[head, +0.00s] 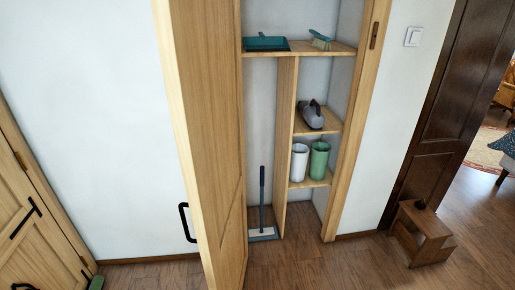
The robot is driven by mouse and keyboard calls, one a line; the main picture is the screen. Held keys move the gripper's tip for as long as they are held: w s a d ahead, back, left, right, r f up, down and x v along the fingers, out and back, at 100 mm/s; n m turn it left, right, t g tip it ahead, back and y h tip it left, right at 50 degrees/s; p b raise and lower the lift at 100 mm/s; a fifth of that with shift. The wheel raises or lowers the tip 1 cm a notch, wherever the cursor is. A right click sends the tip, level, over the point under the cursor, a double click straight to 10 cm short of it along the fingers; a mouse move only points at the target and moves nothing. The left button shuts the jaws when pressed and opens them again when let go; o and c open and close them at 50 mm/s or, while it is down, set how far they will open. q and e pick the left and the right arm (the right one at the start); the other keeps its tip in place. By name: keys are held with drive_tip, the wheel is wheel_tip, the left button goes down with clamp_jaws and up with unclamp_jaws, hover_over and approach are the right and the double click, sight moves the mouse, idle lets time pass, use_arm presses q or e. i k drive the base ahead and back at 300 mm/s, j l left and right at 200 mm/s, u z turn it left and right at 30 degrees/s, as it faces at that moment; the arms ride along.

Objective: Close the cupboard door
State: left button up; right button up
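The cupboard door (205,130) is light wood and stands wide open, swung out towards me from the left side of the cupboard. Its black bar handle (187,222) shows on the left of the door, low down. The open cupboard (333,120) shows its shelves to the right of the door. The door hides the cupboard's left part. Neither of my grippers can be made out in the head view.
Inside are a teal dustpan (266,43), a brush (320,40), a grey appliance (312,115), white (299,163) and green (319,160) containers and a mop (262,200). A wooden step stool (421,234) stands right. The floor (310,265) before the cupboard is clear.

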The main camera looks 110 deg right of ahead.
sight(198, 42)
drive_tip(key=z, duration=3.65)
drive_tip(key=i+j+z, duration=0.15)
drive_tip(key=z, duration=0.3)
drive_tip(key=i+j+z, duration=0.1)
drive_tip(key=j+z, duration=0.35)
drive_tip(key=i+j, duration=0.1)
drive_tip(key=j, duration=0.4)
drive_tip(key=i+j, duration=0.1)
drive_tip(key=j, duration=0.4)
drive_tip(key=i+j, duration=0.15)
drive_tip(key=j, duration=0.3)
drive_tip(key=z, duration=0.05)
